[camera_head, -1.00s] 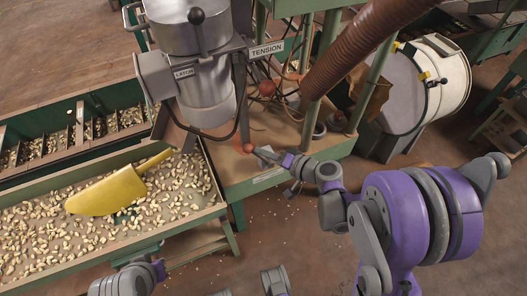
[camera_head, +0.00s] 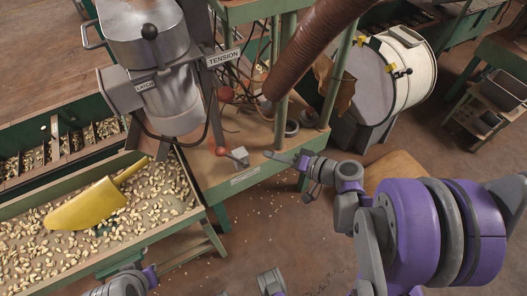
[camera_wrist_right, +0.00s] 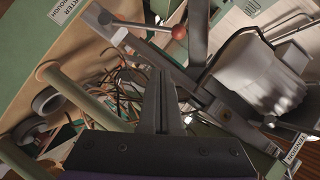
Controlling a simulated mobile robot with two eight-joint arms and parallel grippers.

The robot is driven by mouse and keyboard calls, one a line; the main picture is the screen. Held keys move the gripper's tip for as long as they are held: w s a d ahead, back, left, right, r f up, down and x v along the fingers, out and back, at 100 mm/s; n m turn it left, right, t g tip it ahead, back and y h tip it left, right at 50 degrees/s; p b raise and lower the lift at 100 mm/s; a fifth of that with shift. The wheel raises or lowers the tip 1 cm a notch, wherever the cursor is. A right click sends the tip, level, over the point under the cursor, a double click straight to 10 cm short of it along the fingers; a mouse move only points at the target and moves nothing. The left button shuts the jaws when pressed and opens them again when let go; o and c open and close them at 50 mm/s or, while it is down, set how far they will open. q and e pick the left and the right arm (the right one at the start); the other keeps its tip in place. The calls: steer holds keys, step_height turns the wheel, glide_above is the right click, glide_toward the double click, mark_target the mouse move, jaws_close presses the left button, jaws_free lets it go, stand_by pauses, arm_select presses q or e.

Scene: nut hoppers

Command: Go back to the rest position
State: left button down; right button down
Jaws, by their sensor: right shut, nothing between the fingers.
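My right gripper (camera_head: 271,155) is shut and empty. In the head view it is in front of the green machine stand (camera_head: 212,180), to the right of a red-knobbed lever (camera_head: 220,151) and apart from it. In the right wrist view its fingers (camera_wrist_right: 160,92) are together in the middle, with nothing between them. A red ball on a metal rod (camera_wrist_right: 179,32) shows beyond them. Grey and purple parts of my arm show at the bottom left of the head view, but my left gripper is not seen.
A metal hopper machine with a TENSION label (camera_head: 223,57) stands over a trough of nuts (camera_head: 165,205) with a yellow scoop (camera_head: 85,206). A brown hose (camera_head: 312,45) and green posts rise behind my right gripper. A white drum (camera_head: 408,72) stands at right. Floor below is mostly clear.

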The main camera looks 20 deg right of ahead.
steer(key=shift+s, duration=0.1)
stand_by(0.5)
steer(key=s+a+r+n+g+h+p, duration=0.2)
steer(key=s+a+r+n+g+p, duration=0.1)
steer(key=s+a+g+p, duration=0.3)
steer(key=s+d+r+n+h+p, duration=0.1)
steer(key=s+r+n+h+p, duration=0.1)
steer(key=s+r+h+p, duration=0.3)
steer(key=shift+s+d+r+n+g+h, duration=0.15)
steer(key=shift+s+r+n+g+h, duration=0.25)
steer(key=shift+s+r, duration=0.65)
steer(key=shift+s+f, duration=0.1)
steer(key=shift+f, duration=0.05)
